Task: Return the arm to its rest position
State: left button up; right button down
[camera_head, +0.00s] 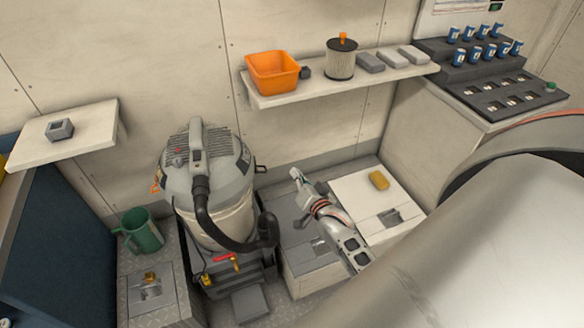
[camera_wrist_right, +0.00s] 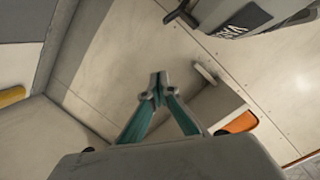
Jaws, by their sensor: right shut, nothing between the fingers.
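My right gripper (camera_head: 298,178) is at the end of my right arm, in the middle of the head view. It is to the right of the grey vacuum cleaner (camera_head: 228,215) and below the wall shelf. The right wrist view shows the teal fingers of the right gripper (camera_wrist_right: 158,80) meeting at their tips. Nothing is held between them. My left gripper is in neither view.
An orange bin (camera_head: 272,73) and a filter canister (camera_head: 341,60) stand on the wall shelf (camera_head: 300,95). A green mug (camera_head: 141,231) stands left of the vacuum.

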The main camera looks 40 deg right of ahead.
jog(key=shift+s, duration=0.25)
jog(key=shift+a, duration=0.1)
dwell(0.3)
jog(key=s+a+f+n+g+y, duration=0.2)
jog(key=s+a+f+n+y, duration=0.1)
jog(key=s+a+n, duration=0.4)
jog(key=s+a+f+n+g+y, duration=0.2)
jog(key=s+a+n, duration=0.5)
jog(key=s+a, duration=0.7)
jog(key=shift+s+f+n+g+y, duration=0.3)
jog(key=shift+s+f+y, duration=0.4)
jog(key=shift+s+f, duration=0.3)
